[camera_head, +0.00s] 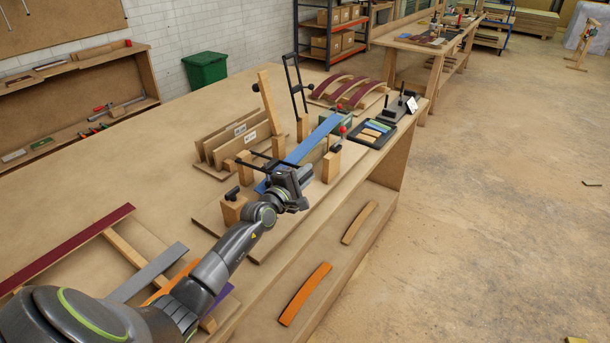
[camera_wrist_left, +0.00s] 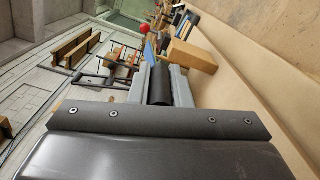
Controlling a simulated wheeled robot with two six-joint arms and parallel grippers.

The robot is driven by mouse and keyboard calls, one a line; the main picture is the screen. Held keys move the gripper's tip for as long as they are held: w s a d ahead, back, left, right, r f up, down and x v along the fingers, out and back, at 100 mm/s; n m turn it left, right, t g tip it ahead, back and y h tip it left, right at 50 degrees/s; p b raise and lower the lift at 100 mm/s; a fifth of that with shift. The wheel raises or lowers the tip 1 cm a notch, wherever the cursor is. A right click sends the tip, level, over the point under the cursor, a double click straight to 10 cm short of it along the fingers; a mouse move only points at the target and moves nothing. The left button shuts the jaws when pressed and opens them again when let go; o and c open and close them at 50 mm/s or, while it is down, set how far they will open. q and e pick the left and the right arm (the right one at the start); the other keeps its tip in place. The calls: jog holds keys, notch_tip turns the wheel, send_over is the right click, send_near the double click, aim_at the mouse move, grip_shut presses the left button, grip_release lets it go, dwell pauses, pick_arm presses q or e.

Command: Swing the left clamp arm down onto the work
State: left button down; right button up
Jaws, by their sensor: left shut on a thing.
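The left clamp arm, a black metal frame (camera_head: 262,162), lies low across the blue strip (camera_head: 312,143) in the wooden jig. My left gripper (camera_head: 296,188) is at its near end, over the strip's near part. In the left wrist view my left gripper (camera_wrist_left: 160,88) is shut on a black cylindrical handle (camera_wrist_left: 160,84). The gripper hides where the handle joins the frame and whether the frame touches the strip. Another black clamp arm (camera_head: 294,82) stands upright farther along the jig. My right gripper is not in view.
Wooden blocks (camera_head: 233,207) and a tall wooden post (camera_head: 269,102) rise around the strip. Labelled boards (camera_head: 235,140) stand behind it. A dark tray of coloured pieces (camera_head: 371,133) sits to the right.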

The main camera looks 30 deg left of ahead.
pick_arm(q)
jog(key=c, duration=1.3)
grip_release()
jog(key=shift+d+r, duration=0.2)
jog(key=shift+c, duration=0.2)
jog(key=shift+s+a+f, duration=0.1)
jog(key=shift+s, duration=0.3)
jog(key=s+a+p, duration=0.1)
jog(key=s+p, duration=0.2)
jog(key=s, duration=1.3)
jog(key=shift+s+a+p, duration=0.2)
jog(key=shift+s+p, duration=0.1)
jog(key=shift+p, duration=0.1)
